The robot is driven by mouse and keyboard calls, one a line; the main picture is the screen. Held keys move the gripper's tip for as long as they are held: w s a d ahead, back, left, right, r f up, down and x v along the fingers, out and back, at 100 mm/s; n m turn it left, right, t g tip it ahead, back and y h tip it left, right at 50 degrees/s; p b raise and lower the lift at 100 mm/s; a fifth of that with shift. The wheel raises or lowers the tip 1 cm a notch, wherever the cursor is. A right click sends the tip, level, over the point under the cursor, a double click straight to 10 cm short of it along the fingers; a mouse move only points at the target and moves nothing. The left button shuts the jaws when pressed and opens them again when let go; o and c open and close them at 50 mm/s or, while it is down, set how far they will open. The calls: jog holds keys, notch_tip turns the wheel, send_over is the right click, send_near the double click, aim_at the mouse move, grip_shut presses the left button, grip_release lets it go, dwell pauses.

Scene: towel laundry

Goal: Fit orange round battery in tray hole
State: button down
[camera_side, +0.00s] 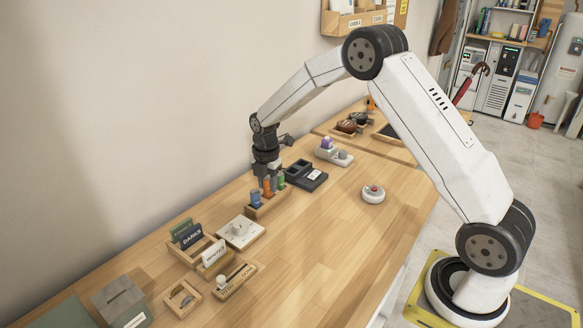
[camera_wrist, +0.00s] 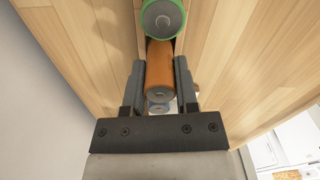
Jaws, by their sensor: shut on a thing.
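My gripper (camera_side: 267,180) points down over the wooden battery tray (camera_side: 270,207). Its fingers are shut on the orange round battery (camera_side: 267,188), one finger on each side. In the wrist view the orange battery (camera_wrist: 160,68) shows between the fingers (camera_wrist: 160,78), its end face towards the camera. The blue battery (camera_side: 255,198) stands in the tray on one side, and the green battery (camera_side: 281,181) on the other. In the wrist view the green one (camera_wrist: 162,18) is at the top and the blue one (camera_wrist: 158,107) is partly hidden below. I cannot tell whether the orange battery's lower end is inside a hole.
A dark device (camera_side: 305,176) stands just right of the tray. A white plate with a round knob (camera_side: 240,233) lies in front, near wooden card holders (camera_side: 190,251). A red-button base (camera_side: 373,193) is farther right. The wood table is clear toward the front right.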

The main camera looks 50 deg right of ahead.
jog(key=shift+f, duration=0.65)
dwell(0.8)
grip_release()
dwell(0.3)
jog(key=shift+r, duration=0.1)
jog(key=shift+r, duration=3.4)
jog(key=shift+s+a+m, duration=0.3)
jog(key=shift+s+m, duration=0.1)
jog(key=shift+m, duration=0.1)
jog(key=s+a+m+t, duration=0.1)
jog(key=s+a+m, duration=0.3)
jog(key=s+m, duration=0.5)
jog(key=s+a+m+t, duration=0.1)
jog(key=s+a+m, duration=0.3)
jog(key=s+m, duration=0.5)
jog(key=s, duration=0.4)
jog(key=shift+f+m+t, duration=0.25)
jog(key=shift+m+t, duration=0.05)
jog(key=shift+m, duration=0.1)
